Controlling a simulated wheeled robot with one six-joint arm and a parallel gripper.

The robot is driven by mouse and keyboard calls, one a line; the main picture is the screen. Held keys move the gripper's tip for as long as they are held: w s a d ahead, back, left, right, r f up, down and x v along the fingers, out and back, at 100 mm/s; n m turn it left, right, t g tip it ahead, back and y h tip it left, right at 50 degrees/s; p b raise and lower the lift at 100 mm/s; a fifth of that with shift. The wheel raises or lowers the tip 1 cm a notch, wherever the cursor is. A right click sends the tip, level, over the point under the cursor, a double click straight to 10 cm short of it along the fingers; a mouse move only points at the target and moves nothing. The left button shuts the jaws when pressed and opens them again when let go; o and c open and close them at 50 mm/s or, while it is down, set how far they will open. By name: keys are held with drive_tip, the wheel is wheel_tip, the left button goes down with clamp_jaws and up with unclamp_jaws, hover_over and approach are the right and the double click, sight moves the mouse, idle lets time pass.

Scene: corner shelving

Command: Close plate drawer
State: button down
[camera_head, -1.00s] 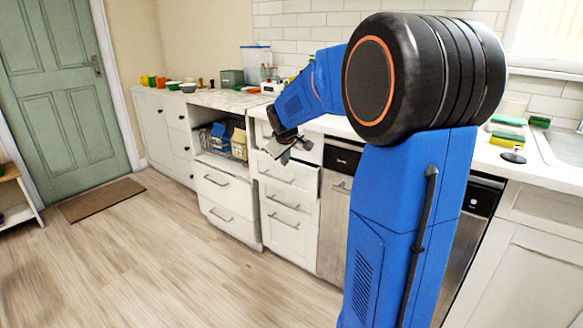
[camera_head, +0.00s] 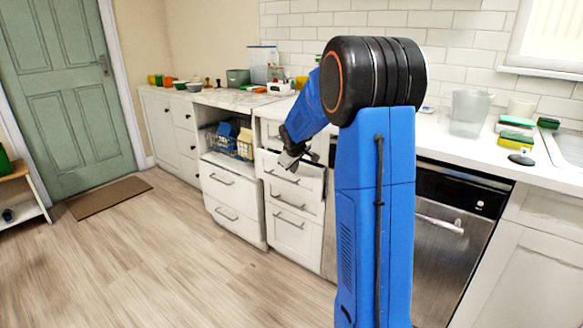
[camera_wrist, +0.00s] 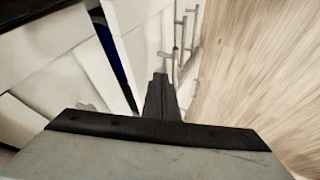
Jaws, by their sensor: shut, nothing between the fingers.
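A white drawer (camera_head: 284,183) with a grey bar handle is in the stack right of the open basket shelf. Its front stands out a little from the cabinet. No label marks it as the plate drawer, and its contents are hidden. My gripper (camera_head: 290,160) is shut and empty at the upper part of this drawer front; I cannot tell if it touches. In the wrist view, my gripper (camera_wrist: 160,95) points along the white fronts. A narrow dark blue gap (camera_wrist: 116,62) shows between white panels there, and several bar handles lie beyond the fingers.
More drawers (camera_head: 290,236) are below, and others (camera_head: 228,182) stand to the left under a basket shelf (camera_head: 232,140). A steel dishwasher (camera_head: 440,245) is right of my arm. The wooden floor (camera_head: 170,260) in front is clear. A brown mat (camera_head: 108,197) lies by the green door.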

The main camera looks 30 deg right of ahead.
drive_tip(key=shift+w+d, duration=0.2)
drive_tip(key=shift+d, duration=0.3)
drive_tip(key=shift+w+d, duration=0.15)
drive_tip(key=shift+d, duration=0.35)
drive_tip(key=shift+d, duration=0.1)
drive_tip(key=d, duration=0.1)
drive_tip(key=w+d, duration=0.1)
drive_tip(key=d, duration=0.1)
drive_tip(key=shift+w+d, duration=0.25)
drive_tip(key=shift+d, duration=0.15)
drive_tip(key=shift+w+d+r, duration=0.1)
drive_tip(key=shift+d, duration=0.2)
